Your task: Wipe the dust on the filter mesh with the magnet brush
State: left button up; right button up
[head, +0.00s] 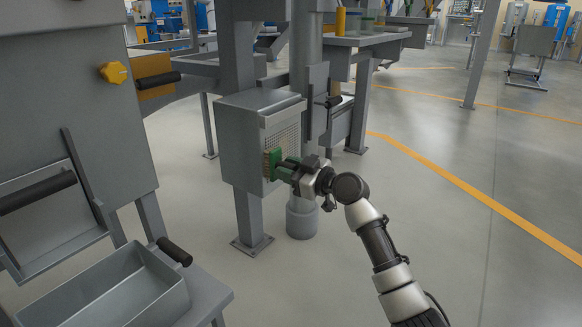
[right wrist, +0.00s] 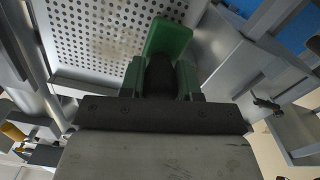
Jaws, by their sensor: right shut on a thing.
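The filter mesh (head: 284,130) is a perforated panel on the side of a grey box on a post. The magnet brush (head: 273,160) has a green body and tan bristles. It is at the mesh's lower left edge in the head view; I cannot tell whether the bristles touch. My right gripper (head: 290,170) is shut on the brush's green handle, which also shows in the right wrist view (right wrist: 168,42). My left gripper is not in view.
A grey machine with a yellow knob (head: 114,72) stands at the left, with an open grey bin (head: 120,290) below it. A vertical pipe (head: 302,215) stands behind the box. A bench (head: 370,40) is beyond.

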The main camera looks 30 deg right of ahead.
aim_at(277, 154)
jog(key=shift+r+p, duration=0.3)
jog(key=shift+r, duration=0.5)
jog(key=shift+w+d+f+b, duration=0.2)
jog(key=shift+w+d+b, duration=0.1)
jog(key=shift+d+b, duration=0.45)
jog(key=shift+w+d+b, duration=2)
jog(key=shift+d+b, duration=0.6)
jog(key=shift+d, duration=2.15)
jog(key=shift+s+a+r+p, duration=0.25)
jog(key=shift+a+r+p, duration=0.15)
jog(key=shift+a, duration=0.25)
jog(key=shift+s+a+r+p, duration=0.25)
jog(key=shift+a+p, duration=0.1)
jog(key=shift+a, duration=0.25)
jog(key=shift+s+a+r+p, duration=0.2)
jog(key=shift+a+r+p, duration=0.2)
jog(key=shift+a, duration=0.25)
jog(key=shift+s+a+p, duration=0.5)
jog(key=shift+a+p, duration=0.05)
jog(key=shift+a, duration=0.5)
jog(key=shift+s+a+p, duration=0.45)
jog(key=shift+a+p, duration=0.15)
jog(key=shift+a, duration=0.5)
jog(key=shift+s+a+p, duration=0.5)
jog(key=shift+a+p, duration=0.05)
jog(key=shift+a, duration=0.5)
jog(key=shift+s+a, duration=0.2)
jog(key=shift+a, duration=0.25)
